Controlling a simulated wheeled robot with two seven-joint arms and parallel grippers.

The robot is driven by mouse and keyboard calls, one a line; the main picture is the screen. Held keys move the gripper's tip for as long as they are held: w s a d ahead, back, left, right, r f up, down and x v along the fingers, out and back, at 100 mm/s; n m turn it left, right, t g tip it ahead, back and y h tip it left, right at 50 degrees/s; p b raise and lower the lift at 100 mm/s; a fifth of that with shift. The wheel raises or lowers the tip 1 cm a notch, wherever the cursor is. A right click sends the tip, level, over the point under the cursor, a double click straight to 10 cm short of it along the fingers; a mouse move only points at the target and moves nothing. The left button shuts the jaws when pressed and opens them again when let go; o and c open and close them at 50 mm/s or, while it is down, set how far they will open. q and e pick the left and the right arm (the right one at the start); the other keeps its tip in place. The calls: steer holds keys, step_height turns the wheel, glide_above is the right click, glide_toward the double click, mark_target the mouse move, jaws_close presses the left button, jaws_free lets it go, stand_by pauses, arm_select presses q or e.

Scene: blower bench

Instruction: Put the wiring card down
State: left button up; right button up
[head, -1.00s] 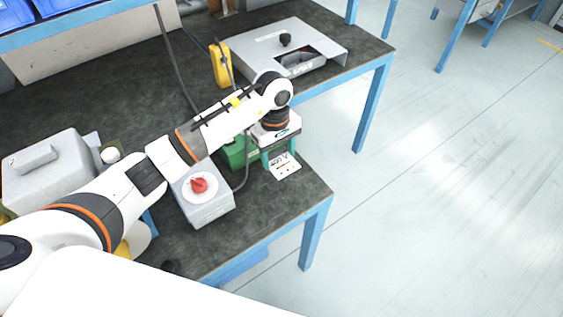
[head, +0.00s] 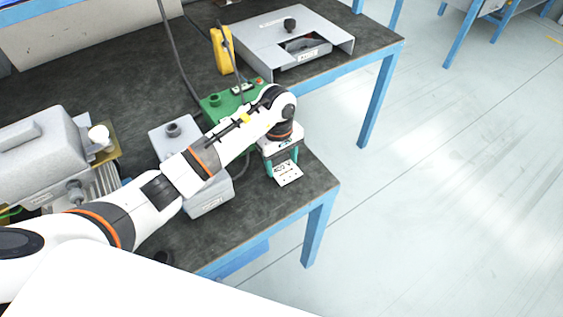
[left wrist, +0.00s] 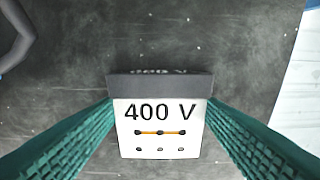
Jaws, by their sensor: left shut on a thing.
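The wiring card (head: 288,175) is a small white plate near the bench's right front corner. In the left wrist view the card (left wrist: 158,118) reads "400 V", with an orange line across its upper row of dots and a dark grey strip along its far edge. My left gripper (head: 282,164) is shut on the card, its green fingers at the card's two sides. Dark bench top (left wrist: 250,50) shows around the card. I cannot tell whether the card touches the bench. My right gripper is out of view.
A green box (head: 217,104) stands behind my left arm, with a yellow device (head: 221,52) farther back. A grey box (head: 212,200) is partly hidden under the arm. A grey motor (head: 40,150) stands at left. Bare bench (head: 315,180) lies right of the card, before the edge.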

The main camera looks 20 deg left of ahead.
mark_target(279, 163)
arm_select(q)
steer(key=shift+f, duration=0.15)
steer(key=o, duration=0.9)
steer(key=shift+o, duration=0.2)
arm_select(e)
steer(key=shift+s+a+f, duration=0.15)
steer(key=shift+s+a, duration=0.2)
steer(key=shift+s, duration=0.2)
arm_select(q)
step_height(279, 163, up, 12)
steer(key=p, duration=0.6)
steer(key=shift+w+a+r, duration=0.2)
steer(key=shift+w+a, duration=0.1)
steer(key=shift+a, duration=0.15)
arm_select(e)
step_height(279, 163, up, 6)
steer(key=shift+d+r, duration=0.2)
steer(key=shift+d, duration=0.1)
arm_select(q)
steer(key=shift+f, duration=0.1)
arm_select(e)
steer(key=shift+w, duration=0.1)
